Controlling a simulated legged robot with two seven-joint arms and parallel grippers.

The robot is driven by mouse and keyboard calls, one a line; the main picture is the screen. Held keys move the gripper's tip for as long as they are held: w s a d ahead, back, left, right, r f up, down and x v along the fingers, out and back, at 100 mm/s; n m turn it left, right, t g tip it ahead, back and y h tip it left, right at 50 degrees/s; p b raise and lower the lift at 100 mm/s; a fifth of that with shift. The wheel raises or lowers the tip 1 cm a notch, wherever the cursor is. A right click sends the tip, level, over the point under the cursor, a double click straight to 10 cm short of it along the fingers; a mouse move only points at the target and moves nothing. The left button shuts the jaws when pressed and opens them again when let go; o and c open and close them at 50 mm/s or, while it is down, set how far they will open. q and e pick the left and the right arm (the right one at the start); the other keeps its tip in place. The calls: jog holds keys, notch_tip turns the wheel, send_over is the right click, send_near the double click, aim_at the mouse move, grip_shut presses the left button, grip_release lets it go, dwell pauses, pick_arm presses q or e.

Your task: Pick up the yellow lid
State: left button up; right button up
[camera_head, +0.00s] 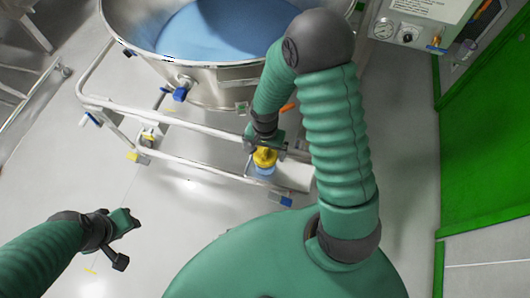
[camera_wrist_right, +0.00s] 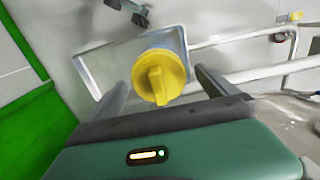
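The yellow lid (camera_head: 265,157) is a round cap with a raised grip bar, below the rim of the big steel vessel. In the right wrist view the yellow lid (camera_wrist_right: 161,78) lies between the two dark fingers of my right gripper (camera_wrist_right: 160,88), with visible gaps on both sides. My right gripper (camera_head: 265,143) is at the lid in the head view, partly hidden by its own wrist. My left gripper (camera_head: 122,240) is low at the left, away from the lid, its fingers spread apart and empty.
A steel vessel (camera_head: 175,70) with blue contents stands on a tubular frame (camera_head: 180,130) with blue-tabbed casters. A green panel (camera_head: 480,130) and a gauge box (camera_head: 410,30) are at right.

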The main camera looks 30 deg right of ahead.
jog(key=shift+s+r, duration=0.1)
jog(key=c, duration=1.3)
jog(key=shift+c, duration=0.2)
jog(key=shift+r, duration=0.1)
